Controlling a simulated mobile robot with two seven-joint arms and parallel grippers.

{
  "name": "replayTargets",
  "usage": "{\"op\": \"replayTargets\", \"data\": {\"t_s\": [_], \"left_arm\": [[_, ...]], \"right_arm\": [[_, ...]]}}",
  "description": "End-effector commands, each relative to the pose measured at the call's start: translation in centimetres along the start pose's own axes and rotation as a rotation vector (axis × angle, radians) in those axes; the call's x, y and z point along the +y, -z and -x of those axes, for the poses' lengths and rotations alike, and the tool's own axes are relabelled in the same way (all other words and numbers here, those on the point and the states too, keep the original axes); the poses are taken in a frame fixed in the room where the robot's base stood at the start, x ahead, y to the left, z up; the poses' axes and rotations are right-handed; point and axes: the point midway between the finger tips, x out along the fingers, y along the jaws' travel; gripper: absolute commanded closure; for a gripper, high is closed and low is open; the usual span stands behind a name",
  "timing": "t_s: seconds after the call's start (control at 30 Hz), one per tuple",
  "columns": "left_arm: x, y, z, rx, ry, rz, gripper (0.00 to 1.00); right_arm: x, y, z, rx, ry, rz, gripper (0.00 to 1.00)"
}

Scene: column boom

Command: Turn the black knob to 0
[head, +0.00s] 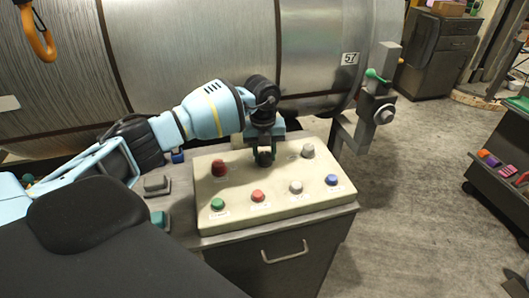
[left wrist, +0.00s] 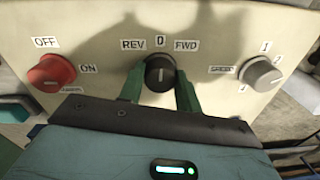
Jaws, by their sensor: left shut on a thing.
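The black knob (left wrist: 160,72) is on the cream control panel (head: 290,207), between labels REV and FWD. A middle label (left wrist: 161,41), reading like 0 or D, is straight above it. The knob's pale pointer line stands about upright, toward that middle label. My left gripper (head: 265,158) reaches down over the panel's back part and hides most of the knob in the head view. In the left wrist view its green fingers (left wrist: 160,88) are shut on the knob, one on each side. My right gripper is not in view.
A red knob (left wrist: 51,73) with OFF and ON labels is left of the black knob. A grey knob (left wrist: 261,73) is to its right. Several coloured buttons line the panel's front. A large metal cylinder (head: 200,50) stands close behind. Open floor (head: 410,190) is at right.

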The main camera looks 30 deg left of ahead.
Motion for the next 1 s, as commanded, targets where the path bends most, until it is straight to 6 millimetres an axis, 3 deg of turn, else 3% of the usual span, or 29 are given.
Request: {"op": "replayTargets", "data": {"t_s": [0.03, 0.2, 0.57, 1.0], "left_arm": [[0.0, 0.0, 0.0, -0.001, 0.001, 0.0, 0.65], [0.0, 0.0, 0.0, -0.001, 0.001, -0.001, 0.45], [0.0, -0.1, 0.6, -0.002, 0.002, -0.001, 0.45], [0.0, -0.1, 6.9, -0.003, 0.002, -0.001, 0.45]], "right_arm": [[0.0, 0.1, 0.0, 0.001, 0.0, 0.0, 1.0], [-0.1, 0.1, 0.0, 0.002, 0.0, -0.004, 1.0], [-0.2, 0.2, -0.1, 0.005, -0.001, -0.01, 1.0], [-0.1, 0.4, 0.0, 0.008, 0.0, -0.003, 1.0]]}}
